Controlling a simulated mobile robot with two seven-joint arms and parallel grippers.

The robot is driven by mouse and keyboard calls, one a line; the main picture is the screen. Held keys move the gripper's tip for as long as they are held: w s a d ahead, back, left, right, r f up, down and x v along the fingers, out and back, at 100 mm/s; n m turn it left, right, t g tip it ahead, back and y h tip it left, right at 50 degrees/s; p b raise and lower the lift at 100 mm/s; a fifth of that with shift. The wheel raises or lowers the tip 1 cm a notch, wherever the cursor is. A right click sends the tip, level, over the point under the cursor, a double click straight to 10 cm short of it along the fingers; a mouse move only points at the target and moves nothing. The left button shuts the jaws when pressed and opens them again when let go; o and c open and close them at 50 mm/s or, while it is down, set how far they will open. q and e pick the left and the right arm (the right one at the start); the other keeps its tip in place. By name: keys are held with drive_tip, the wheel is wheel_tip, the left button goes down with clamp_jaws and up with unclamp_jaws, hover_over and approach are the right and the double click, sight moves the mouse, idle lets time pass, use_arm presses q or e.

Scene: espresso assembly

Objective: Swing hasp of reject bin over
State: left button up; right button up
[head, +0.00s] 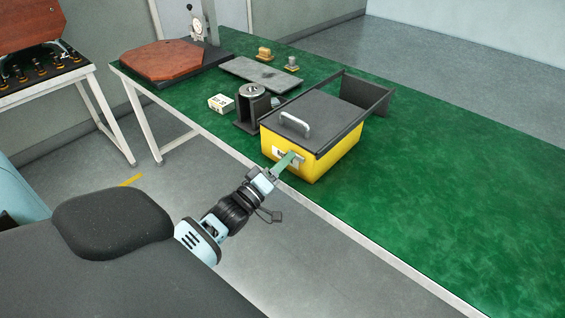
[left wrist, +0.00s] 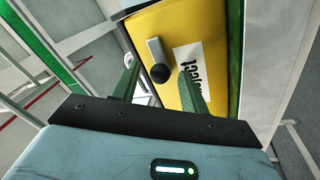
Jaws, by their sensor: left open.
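The yellow reject bin (head: 325,156) stands near the front edge of the green table, with a dark lid (head: 313,112) carrying a grey handle (head: 295,124). In the left wrist view its yellow front (left wrist: 205,25) bears a white label with black lettering (left wrist: 193,75). The hasp, a light metal bar (left wrist: 156,50) with a black knob (left wrist: 160,73), is on this front beside the label. My left gripper (head: 289,160) is at the bin's front, its green fingers open on either side of the knob in the wrist view (left wrist: 161,76). Contact cannot be told. My right gripper is not in view.
A dark holder with a metal cylinder (head: 252,92) and a small white box (head: 221,103) stand left of the bin. A grey flat plate (head: 260,73) lies behind. The green table (head: 460,180) is clear to the right.

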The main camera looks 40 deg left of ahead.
use_arm(q)
drive_tip(key=shift+c, duration=0.5)
clamp_jaws()
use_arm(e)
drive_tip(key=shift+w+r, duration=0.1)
